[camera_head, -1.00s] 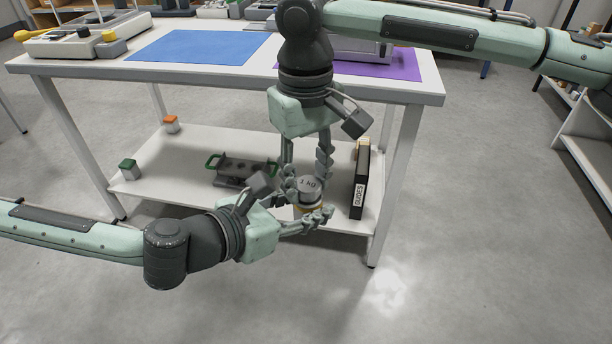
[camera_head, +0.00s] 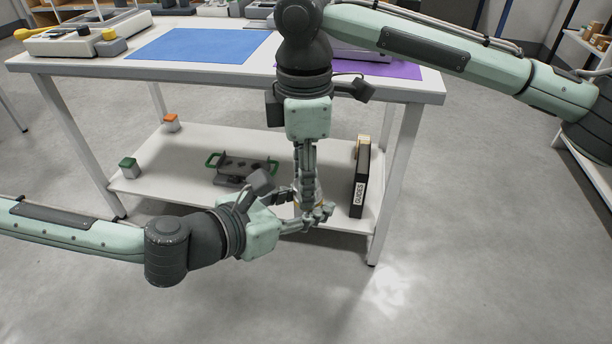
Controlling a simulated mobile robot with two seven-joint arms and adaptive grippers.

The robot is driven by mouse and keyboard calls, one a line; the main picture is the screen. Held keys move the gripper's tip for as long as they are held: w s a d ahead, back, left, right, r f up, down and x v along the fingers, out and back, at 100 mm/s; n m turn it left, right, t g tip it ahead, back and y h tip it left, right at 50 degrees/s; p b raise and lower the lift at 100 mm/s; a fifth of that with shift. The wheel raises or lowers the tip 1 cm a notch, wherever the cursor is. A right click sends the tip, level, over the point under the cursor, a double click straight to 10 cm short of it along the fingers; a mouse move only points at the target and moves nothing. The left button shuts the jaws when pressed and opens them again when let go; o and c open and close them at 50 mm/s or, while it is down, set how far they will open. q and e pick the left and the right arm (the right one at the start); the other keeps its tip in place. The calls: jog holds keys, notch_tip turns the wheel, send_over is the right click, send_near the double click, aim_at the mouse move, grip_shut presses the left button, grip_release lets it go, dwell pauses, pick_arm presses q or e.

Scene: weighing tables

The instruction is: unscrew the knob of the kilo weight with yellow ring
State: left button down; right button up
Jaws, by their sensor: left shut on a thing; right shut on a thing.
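The kilo weight with the yellow ring (camera_head: 319,193) is upright in front of the lower shelf's front right part, mostly hidden by my fingers. Only slivers of its grey body and a little yellow show. My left gripper (camera_head: 317,213) comes in from the left and is shut around the body of the weight. My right gripper (camera_head: 308,192) points straight down from above, with its fingers drawn together at the top of the weight. It is shut on the knob, which the fingers hide.
The lower shelf (camera_head: 200,200) holds a green-handled grey carrier (camera_head: 240,168), a green-topped block (camera_head: 128,168), an orange-topped block (camera_head: 171,122) and a black GUIDES binder (camera_head: 360,180) close right of my grippers. Above is the tabletop with a blue mat (camera_head: 195,46) and purple mat (camera_head: 400,71).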

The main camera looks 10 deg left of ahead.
jog(key=shift+w+r, duration=0.1)
jog(key=shift+r, duration=0.15)
dwell(0.3)
jog(key=shift+r, duration=0.85)
